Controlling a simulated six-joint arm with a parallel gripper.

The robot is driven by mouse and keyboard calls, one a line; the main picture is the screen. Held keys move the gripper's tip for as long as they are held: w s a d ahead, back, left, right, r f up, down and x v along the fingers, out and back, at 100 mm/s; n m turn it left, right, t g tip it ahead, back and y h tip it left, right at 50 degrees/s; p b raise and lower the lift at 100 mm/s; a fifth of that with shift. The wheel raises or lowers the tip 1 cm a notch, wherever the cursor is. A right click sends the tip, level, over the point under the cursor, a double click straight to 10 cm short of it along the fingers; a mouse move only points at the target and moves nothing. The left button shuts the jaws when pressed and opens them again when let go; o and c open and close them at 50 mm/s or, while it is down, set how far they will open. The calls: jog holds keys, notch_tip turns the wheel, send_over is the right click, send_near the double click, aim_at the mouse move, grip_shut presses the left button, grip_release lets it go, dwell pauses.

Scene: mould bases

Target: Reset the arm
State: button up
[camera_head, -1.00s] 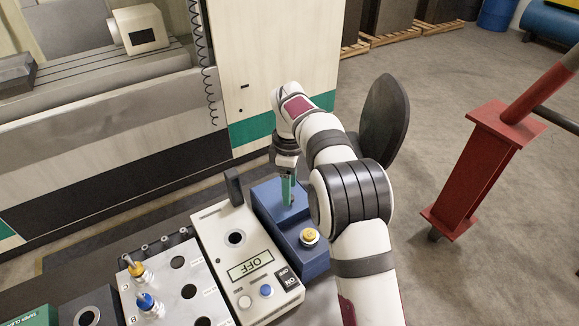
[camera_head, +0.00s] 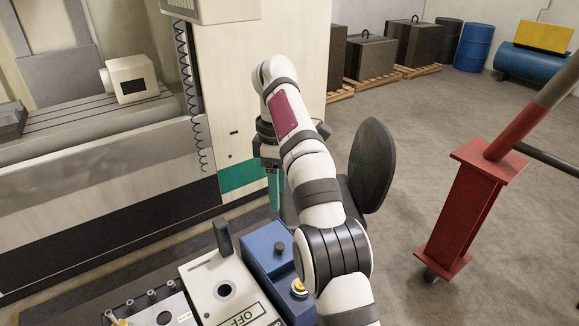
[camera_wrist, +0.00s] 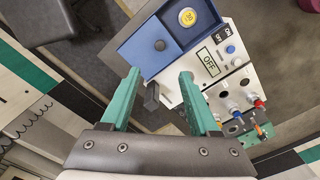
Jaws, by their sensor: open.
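My gripper (camera_head: 274,190) points down in the head view, above the far end of the blue box. In the wrist view my gripper (camera_wrist: 158,95) shows two green fingers spread apart with nothing between them. The blue box (camera_head: 262,243) has a dark knob and a yellow round piece (camera_head: 299,287) on it. The yellow piece also shows in the wrist view (camera_wrist: 187,17). The white box (camera_head: 205,277) beside it has a round hole, a dark upright handle and a display reading OFF (camera_wrist: 208,62).
A pale machine with a green stripe (camera_head: 240,174) stands behind. A red post (camera_head: 470,210) stands on the right.

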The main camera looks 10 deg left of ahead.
jog(key=s+d+r+m, duration=0.4)
jog(key=s+d+m, duration=0.7)
jog(key=s+d, duration=0.25)
jog(key=s+d+f+m, duration=0.1)
jog(key=s+f+m, duration=0.2)
jog(key=s, duration=0.4)
jog(key=s+d+f+m+y, duration=0.1)
jog(key=s+d+f+m, duration=0.1)
jog(key=s+f+m, duration=0.2)
jog(key=s+d+f+m, duration=0.1)
jog(key=s+f+m, duration=0.3)
jog(key=s, duration=0.6)
jog(key=shift+d+m+y, duration=0.4)
jog(key=shift+m, duration=0.4)
jog(key=shift+f, duration=0.1)
